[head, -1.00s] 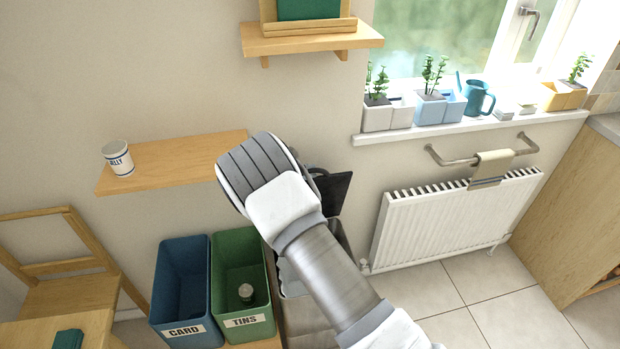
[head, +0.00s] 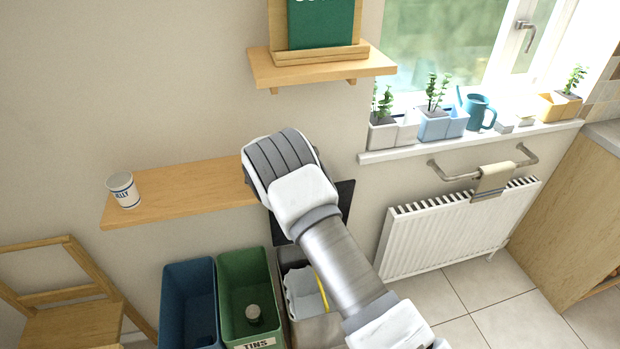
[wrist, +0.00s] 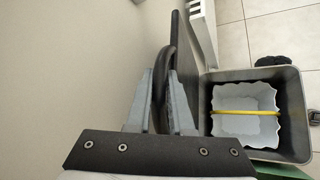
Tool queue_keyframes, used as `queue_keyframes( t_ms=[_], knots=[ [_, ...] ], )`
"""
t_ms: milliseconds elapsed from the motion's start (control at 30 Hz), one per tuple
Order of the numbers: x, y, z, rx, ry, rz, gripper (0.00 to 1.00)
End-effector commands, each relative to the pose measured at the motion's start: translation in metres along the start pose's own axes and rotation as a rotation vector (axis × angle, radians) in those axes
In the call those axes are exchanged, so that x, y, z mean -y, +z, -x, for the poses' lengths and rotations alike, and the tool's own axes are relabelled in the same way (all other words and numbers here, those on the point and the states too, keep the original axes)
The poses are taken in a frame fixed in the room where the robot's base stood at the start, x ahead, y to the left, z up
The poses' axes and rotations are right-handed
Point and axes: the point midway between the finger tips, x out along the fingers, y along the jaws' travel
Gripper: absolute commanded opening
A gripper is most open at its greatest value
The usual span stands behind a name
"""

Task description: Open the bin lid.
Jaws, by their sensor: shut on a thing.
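The grey metal bin (head: 318,329) stands right of the green bin, its mouth open. Its dark lid (head: 346,196) is swung up at the back, partly hidden behind my arm. In the wrist view the lid (wrist: 185,55) shows nearly edge-on, raised beside the open bin (wrist: 298,100). My gripper (wrist: 160,88) is shut on the dark curved lid handle (wrist: 158,103), between its two grey fingers. In the head view my wrist hides the fingers and handle. A pale liner (wrist: 232,98) and a yellow stick (wrist: 250,112) show inside the bin.
A blue bin (head: 188,300) and green bin (head: 248,262) stand to the left. A wooden shelf (head: 180,192) with a white cup (head: 123,190) is on the wall close to my wrist. A white radiator (head: 450,230) stands right, under the windowsill (head: 480,140).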

Motion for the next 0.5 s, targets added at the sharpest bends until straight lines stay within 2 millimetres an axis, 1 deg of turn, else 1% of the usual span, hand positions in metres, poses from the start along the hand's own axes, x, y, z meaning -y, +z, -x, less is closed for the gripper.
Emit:
queue_keyframes(
  t_ms=[33,433,467,500],
  knots=[
    [-0.0021,-0.0022,0.003,-0.008,0.003,0.001,0.0],
    [-0.0019,-0.0025,0.0031,-0.01,0.001,0.003,0.0],
    [-0.0019,-0.0025,0.0031,-0.01,0.001,0.003,0.21],
    [-0.0019,-0.0024,0.0031,-0.01,0.001,0.002,0.29]
  ],
)
